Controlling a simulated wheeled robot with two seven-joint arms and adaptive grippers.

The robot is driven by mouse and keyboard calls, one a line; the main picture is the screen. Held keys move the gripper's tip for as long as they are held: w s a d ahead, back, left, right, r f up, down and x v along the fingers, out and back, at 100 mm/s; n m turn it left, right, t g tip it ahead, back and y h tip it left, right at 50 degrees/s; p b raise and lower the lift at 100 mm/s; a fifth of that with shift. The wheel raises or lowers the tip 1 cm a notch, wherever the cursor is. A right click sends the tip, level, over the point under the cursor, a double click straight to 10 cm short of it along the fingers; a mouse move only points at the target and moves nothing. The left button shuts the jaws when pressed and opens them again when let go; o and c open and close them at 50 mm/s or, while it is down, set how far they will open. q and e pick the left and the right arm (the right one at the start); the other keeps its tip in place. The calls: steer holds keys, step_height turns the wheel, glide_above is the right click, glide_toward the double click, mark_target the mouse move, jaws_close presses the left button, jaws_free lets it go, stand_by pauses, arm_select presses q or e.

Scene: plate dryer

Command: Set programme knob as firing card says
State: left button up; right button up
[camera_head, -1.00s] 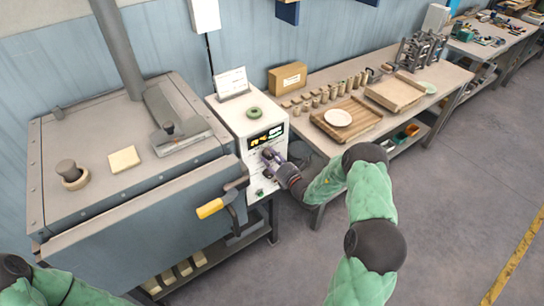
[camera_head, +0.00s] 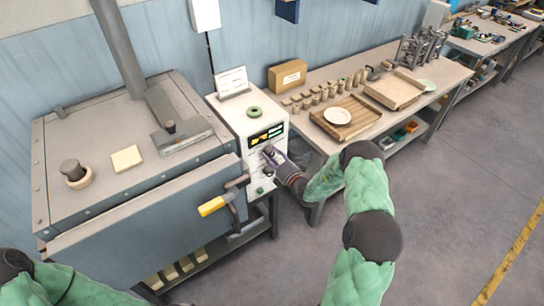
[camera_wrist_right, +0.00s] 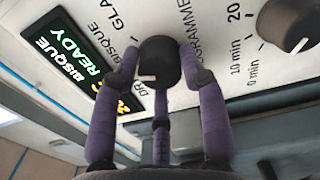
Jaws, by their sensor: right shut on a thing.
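The kiln's white control box (camera_head: 232,115) carries a lit display (camera_head: 266,135). In the right wrist view the display (camera_wrist_right: 84,68) reads "BISQUE READY", partly cut off. My right gripper (camera_head: 269,153) is at the front panel. Its purple fingers are shut around the black programme knob (camera_wrist_right: 160,62), whose white mark shows low on its face. Printed words, including "BISQUE", part of "GLA" and part of "PROGRAMME", surround the knob; fingers cover some. The firing card (camera_head: 231,82) stands on the box, too small to read. My left gripper is out of view.
A second black knob (camera_wrist_right: 288,24), with minute marks, sits right of the held one. A workbench (camera_head: 435,93) with several pots stands to the right.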

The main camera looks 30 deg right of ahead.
stand_by(0.3)
steer(key=o, duration=1.2)
steer(key=shift+c, duration=0.2)
steer(key=s+d, duration=0.1)
steer(key=s, duration=1.1)
